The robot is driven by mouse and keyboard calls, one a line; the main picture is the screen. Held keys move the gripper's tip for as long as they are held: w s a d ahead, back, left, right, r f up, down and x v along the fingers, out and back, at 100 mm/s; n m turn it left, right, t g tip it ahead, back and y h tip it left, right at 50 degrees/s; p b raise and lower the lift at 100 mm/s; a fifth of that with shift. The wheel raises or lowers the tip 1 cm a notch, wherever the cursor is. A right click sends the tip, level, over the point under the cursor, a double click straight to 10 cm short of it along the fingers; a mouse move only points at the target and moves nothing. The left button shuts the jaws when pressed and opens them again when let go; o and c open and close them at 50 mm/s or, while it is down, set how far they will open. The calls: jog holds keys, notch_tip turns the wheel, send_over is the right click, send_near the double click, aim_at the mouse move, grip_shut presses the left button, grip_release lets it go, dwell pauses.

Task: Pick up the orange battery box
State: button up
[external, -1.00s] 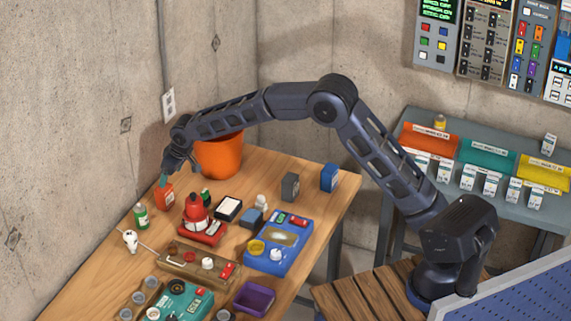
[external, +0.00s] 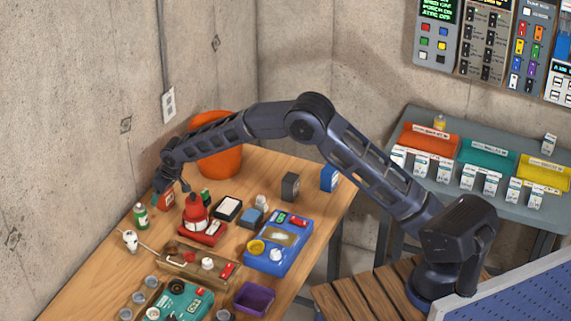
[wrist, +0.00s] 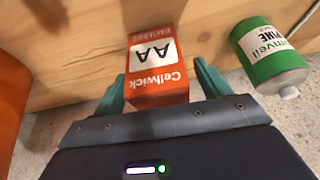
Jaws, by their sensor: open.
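The orange battery box (wrist: 157,88), labelled "Cellwick AA" with a white band, stands between the two teal fingers of my gripper (wrist: 159,72) in the wrist view. The fingers are open, one on each side, with a small gap visible at the right; contact at the left is hard to tell. In the external view the box (external: 166,200) is near the table's back left edge, partly hidden by my gripper (external: 170,191), which is lowered over it.
A green bottle (wrist: 270,55) lies to the right in the wrist view; it stands beside the box in the external view (external: 141,216). A large orange pot (external: 220,158) is behind.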

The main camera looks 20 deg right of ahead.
jog(key=shift+f, duration=0.2)
jog(key=shift+r, duration=0.1)
jog(key=c, duration=1.2)
